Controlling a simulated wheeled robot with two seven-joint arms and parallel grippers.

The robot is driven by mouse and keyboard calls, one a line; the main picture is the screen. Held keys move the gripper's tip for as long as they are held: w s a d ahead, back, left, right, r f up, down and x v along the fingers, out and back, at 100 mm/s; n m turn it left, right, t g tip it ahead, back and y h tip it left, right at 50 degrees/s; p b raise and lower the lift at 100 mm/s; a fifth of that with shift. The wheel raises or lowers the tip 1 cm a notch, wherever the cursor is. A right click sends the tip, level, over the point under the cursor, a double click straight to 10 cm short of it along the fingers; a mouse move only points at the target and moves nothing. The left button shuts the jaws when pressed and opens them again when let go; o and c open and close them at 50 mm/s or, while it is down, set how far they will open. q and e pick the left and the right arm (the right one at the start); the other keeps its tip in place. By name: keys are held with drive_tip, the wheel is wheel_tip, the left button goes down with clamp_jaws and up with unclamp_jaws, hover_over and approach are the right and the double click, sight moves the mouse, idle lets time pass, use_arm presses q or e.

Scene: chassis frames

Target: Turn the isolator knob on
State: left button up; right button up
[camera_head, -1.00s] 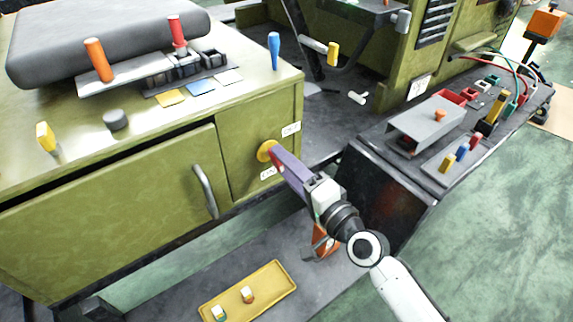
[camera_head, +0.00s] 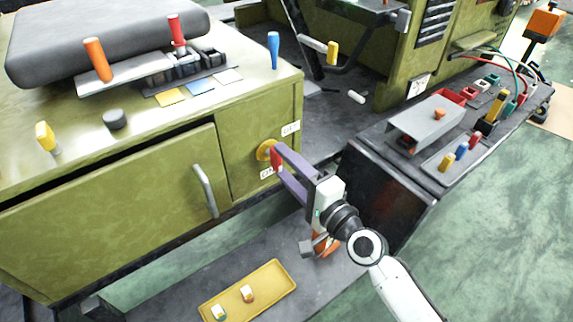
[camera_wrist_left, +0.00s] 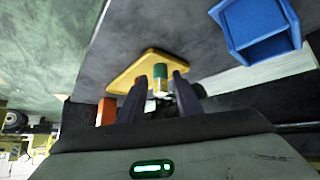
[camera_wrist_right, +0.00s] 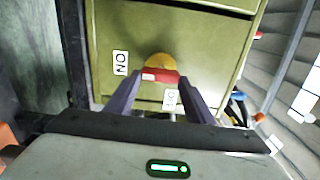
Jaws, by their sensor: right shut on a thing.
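The isolator knob has a round yellow base (camera_head: 264,151) and a red handle (camera_head: 276,160), on the green cabinet's front panel. White labels sit above right (camera_head: 290,128) and below (camera_head: 270,172); their lettering is hard to read in the head view. My right gripper (camera_head: 280,162) is at the knob, its two purple fingers one above the other. In the right wrist view the red handle (camera_wrist_right: 160,75) lies crosswise between the fingertips, in front of the yellow base (camera_wrist_right: 160,60). The gripper is shut on it. My left gripper (camera_wrist_left: 155,80) shows only in its wrist view, fingers apart.
A yellow tray (camera_head: 207,307) with two small pieces lies on the low grey platform. The cabinet door handle (camera_head: 205,190) is left of the knob. A dark bench (camera_head: 380,150) stands right of my right arm. A blue bin (camera_wrist_left: 255,35) shows in the left wrist view.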

drive_tip(key=o, duration=1.1)
drive_tip(key=shift+c, duration=0.2)
use_arm(q)
drive_tip(key=shift+f+b, duration=0.55)
use_arm(e)
drive_tip(key=v, duration=1)
drive_tip(key=shift+s, duration=0.2)
drive_tip(key=shift+d, duration=0.1)
